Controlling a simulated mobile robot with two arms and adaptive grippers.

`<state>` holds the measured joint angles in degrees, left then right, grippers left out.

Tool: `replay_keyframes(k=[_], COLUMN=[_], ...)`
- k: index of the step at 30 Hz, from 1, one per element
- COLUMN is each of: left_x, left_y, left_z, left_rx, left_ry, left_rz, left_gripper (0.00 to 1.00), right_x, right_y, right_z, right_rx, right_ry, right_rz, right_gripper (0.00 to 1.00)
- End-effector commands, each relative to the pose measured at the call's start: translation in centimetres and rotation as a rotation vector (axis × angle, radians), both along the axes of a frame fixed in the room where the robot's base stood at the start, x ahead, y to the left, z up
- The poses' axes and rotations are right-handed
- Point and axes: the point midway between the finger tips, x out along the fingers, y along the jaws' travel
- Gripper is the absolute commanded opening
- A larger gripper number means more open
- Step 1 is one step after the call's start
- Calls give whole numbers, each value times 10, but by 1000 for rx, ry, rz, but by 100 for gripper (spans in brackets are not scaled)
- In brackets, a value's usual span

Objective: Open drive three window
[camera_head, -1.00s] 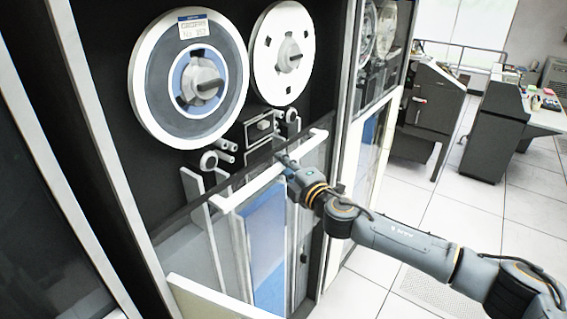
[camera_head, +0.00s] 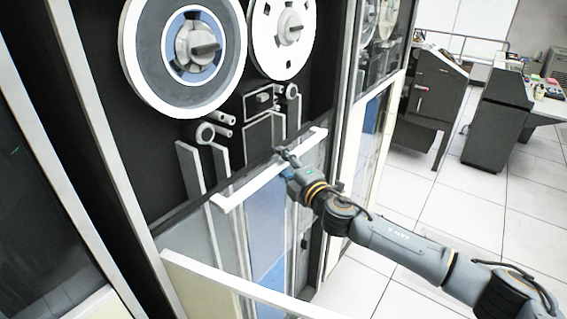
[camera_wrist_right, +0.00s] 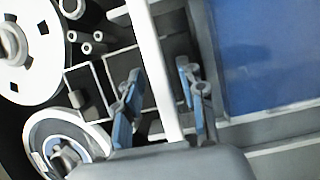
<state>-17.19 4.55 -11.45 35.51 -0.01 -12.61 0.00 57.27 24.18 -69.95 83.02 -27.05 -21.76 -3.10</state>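The tape drive's window is a clear pane with a white top rail (camera_head: 265,172), below the blue-ringed reel (camera_head: 158,68) and the white reel (camera_head: 262,40). The part of the drive above the rail is uncovered. My right gripper (camera_head: 284,153) is at the right half of the rail. In the right wrist view, its blue-grey fingers (camera_wrist_right: 161,95) stand apart on either side of the white rail (camera_wrist_right: 155,60), with a gap visible on the left side. My left gripper is not in view.
A white horizontal edge (camera_head: 240,288) crosses the drive's lower front. Tape guides (camera_head: 213,133) stick out under the reels. Another drive (camera_head: 375,75) stands to the right. Dark consoles (camera_head: 432,100) stand farther back, with clear tiled floor (camera_head: 430,200) before them.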

Motion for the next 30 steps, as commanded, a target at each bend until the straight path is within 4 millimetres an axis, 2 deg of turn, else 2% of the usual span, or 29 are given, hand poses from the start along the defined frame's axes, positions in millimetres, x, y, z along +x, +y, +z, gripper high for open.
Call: replay_keyframes(k=[5,8,15,21,24,30], left_x=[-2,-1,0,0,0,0], left_y=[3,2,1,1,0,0], left_z=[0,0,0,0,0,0], left_rx=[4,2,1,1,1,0], left_ry=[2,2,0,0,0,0], left_rz=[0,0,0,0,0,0], left_gripper=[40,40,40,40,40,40], right_x=[0,0,0,1,0,0], right_y=[0,0,0,0,0,0], right_z=[4,15,63,92,99,101], right_rx=[0,1,1,1,0,0], right_ry=[-2,-5,-9,-5,-4,-2], right_rz=[0,1,0,-1,1,1], right_gripper=[40,40,40,40,40,40])
